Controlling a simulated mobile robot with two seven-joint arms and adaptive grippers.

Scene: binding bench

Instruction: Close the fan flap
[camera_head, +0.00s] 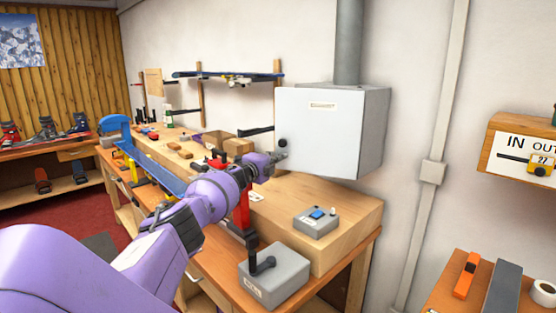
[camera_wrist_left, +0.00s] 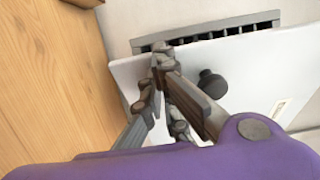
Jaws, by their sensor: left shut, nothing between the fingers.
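The fan flap (camera_head: 315,125) is a white panel with a label on the front of the grey fan box (camera_head: 372,125) on the wall. Its black knob (camera_head: 282,143) is near its left edge. In the left wrist view the flap (camera_wrist_left: 255,70) stands off a slotted grille (camera_wrist_left: 215,33), which shows along its edge, so it is at least partly open. The knob (camera_wrist_left: 212,84) is beside my fingers. My left gripper (camera_head: 281,156) is shut and empty, just below the knob; its fingertips (camera_wrist_left: 160,62) overlap the flap's edge. I cannot tell whether they touch it. My right gripper is not in view.
Below is a wooden bench (camera_head: 345,215) with a grey switch box (camera_head: 316,222) and a grey lever box (camera_head: 273,277). A red clamp (camera_head: 242,207) stands by my left arm. An IN/OUT board (camera_head: 520,150) hangs at right. A pipe (camera_head: 348,42) rises from the fan box.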

